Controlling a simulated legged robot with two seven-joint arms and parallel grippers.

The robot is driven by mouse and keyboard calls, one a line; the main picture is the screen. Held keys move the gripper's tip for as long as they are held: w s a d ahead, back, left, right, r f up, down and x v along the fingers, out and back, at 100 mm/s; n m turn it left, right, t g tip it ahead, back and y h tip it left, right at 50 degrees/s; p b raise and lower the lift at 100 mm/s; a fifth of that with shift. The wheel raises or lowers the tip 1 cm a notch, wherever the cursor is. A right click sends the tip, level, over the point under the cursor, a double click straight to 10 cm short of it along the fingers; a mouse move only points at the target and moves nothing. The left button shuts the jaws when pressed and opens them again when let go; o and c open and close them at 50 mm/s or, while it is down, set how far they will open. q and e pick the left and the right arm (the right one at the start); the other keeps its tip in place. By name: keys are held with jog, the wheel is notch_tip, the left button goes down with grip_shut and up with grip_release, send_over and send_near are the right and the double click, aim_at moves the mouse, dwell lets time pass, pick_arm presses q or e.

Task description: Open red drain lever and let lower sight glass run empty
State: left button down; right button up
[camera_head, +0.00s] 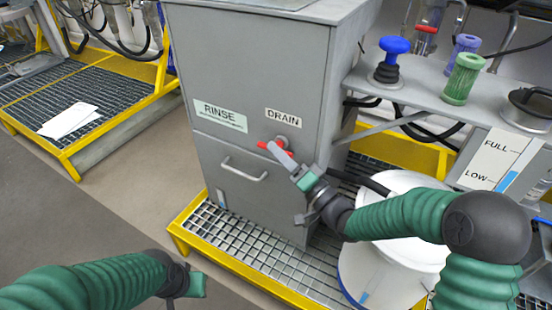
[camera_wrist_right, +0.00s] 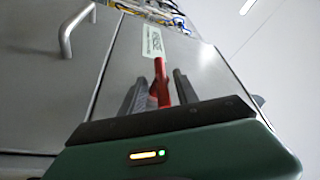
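The red drain lever (camera_head: 270,149) is on the front of the grey cabinet, just below the DRAIN label (camera_head: 283,118). My right gripper (camera_head: 279,155) is at the lever. In the right wrist view the red lever (camera_wrist_right: 161,83) stands between the two dark fingers (camera_wrist_right: 158,88), which are apart with a narrow gap beside it; firm contact cannot be told. A gauge panel marked FULL and LOW (camera_head: 497,160) is at the right, with a blue bar near LOW; I cannot tell whether this is the lower sight glass. My left gripper (camera_head: 198,285) is low at the left, fingers unclear.
A RINSE label (camera_head: 220,116) and a metal handle (camera_head: 244,170) are on the cabinet (camera_head: 250,70). A white drum (camera_head: 375,270) stands under my right arm. Yellow-edged grating (camera_head: 250,265) lies below.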

jog(key=shift+w+a+r, duration=0.2)
jog(key=shift+w+a, duration=0.25)
grip_shut()
jog(key=g+h+p, duration=0.1)
jog(key=p, duration=0.4)
jog(key=r+n+g+h+p, duration=0.1)
jog(key=p, duration=0.4)
jog(key=g+h+p, duration=0.1)
jog(key=p, duration=0.4)
jog(key=shift+r, duration=0.3)
jog(key=g+h+p, duration=0.1)
jog(key=p, duration=0.3)
jog(key=n+g+h+p, duration=0.1)
jog(key=g+h+p, duration=0.1)
jog(key=p, duration=0.3)
jog(key=n+g+h+p, duration=0.1)
jog(key=h+p, duration=0.1)
jog(key=p, duration=0.3)
jog(key=shift+a+f+g, duration=0.1)
jog(key=shift+f+g, duration=0.2)
jog(key=shift+g, duration=0.1)
jog(key=shift+a+f+n+g+h+p, duration=0.15)
jog(key=shift+n+g+h+p, duration=0.15)
jog(key=shift+g+h+p, duration=0.6)
jog(key=shift+f+n+g+h+p, duration=0.15)
jog(key=shift+g+h+p, duration=0.2)
jog(key=shift+h, duration=0.45)
jog(key=shift+n+g+h+p, duration=0.2)
jog(key=shift+h+p, duration=0.25)
jog(key=shift+h, duration=0.35)
